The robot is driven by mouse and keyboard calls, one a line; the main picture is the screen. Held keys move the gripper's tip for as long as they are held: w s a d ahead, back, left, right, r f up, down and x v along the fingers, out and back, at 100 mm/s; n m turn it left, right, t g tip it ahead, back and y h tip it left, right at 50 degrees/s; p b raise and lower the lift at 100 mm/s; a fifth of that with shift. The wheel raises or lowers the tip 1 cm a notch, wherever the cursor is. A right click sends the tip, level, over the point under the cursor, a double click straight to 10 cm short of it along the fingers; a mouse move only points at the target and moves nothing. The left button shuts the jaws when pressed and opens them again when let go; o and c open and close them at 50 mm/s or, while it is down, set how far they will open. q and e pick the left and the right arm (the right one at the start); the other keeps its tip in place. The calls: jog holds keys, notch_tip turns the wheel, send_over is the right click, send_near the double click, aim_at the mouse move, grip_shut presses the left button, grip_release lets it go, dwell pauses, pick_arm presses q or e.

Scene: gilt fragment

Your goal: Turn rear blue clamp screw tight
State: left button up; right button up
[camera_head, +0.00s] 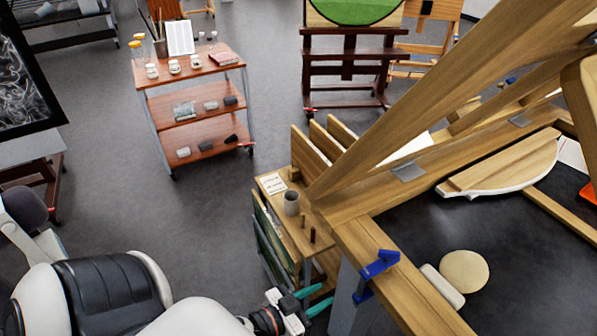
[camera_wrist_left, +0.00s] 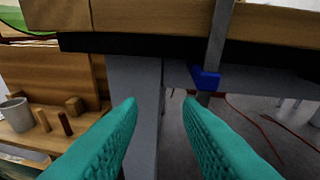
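In the left wrist view, the clamp's grey bar (camera_wrist_left: 219,40) runs down to a blue jaw (camera_wrist_left: 206,78) under the beam. I cannot make out a separate screw. My left gripper (camera_head: 326,294) is left of and apart from the clamp. Its two teal fingers also show in the left wrist view (camera_wrist_left: 161,100); they are spread and empty, with the jaw beyond and right of the gap. My right gripper is in neither view.
A grey post (camera_wrist_left: 134,105) stands beneath the beam (camera_wrist_left: 150,18), beyond my fingers. A small wooden cart (camera_head: 270,215) with a grey cup (camera_head: 291,203) is close to my left arm. A wooden trolley (camera_head: 190,75) stands farther back; grey floor (camera_head: 225,215) is free between.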

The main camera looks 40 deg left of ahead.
pick_arm(q)
jog(key=s+a+f+g+y, duration=0.1)
jog(key=s+f, duration=0.1)
jog(key=f, duration=0.6)
jog(key=s+f+n+g+y+p, duration=0.1)
jog(key=s+f+g, duration=0.1)
jog(key=f, duration=0.6)
jog(key=shift+a+f+g+y, duration=0.3)
jog(key=shift+a+f, duration=0.05)
jog(key=shift+f, duration=0.05)
